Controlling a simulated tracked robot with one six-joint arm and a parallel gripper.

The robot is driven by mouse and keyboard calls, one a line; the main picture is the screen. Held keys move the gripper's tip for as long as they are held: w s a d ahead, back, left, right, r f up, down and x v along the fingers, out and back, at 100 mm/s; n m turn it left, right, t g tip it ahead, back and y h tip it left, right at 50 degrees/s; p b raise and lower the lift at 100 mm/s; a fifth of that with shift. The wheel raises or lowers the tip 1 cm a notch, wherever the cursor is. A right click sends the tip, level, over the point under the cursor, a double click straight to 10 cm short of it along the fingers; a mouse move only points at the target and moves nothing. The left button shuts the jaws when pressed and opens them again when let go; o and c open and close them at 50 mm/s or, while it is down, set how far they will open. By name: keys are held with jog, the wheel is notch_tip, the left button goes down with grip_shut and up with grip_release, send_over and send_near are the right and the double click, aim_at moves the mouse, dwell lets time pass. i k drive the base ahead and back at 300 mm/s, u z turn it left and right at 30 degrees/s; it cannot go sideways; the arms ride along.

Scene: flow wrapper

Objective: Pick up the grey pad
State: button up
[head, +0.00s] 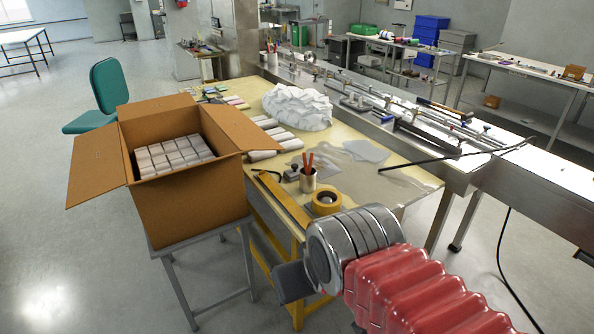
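I cannot tell for certain which thing is the grey pad. A small dark grey item (292,173) lies near the front left of the yellow table (345,185), beside a cup of pencils. Flat pale greyish sheets (366,151) lie at the table's right side. Small flat coloured pieces (236,101) lie at its far left, too small to make out. My gripper (291,283) shows as a dark grey part beyond the metal rings and red sleeve of my arm, in front of the table's near edge. Its fingertips are not clear, and nothing is seen held.
An open cardboard box (190,205) with white packs stands on a stand at left. A pencil cup (308,180) and a tape roll (326,202) stand near the front edge. A white crumpled heap (297,106) lies farther back. A metal conveyor (400,125) borders the right.

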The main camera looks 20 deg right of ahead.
aim_at(292, 174)
jog(key=i, duration=0.85)
jog(key=u, duration=0.05)
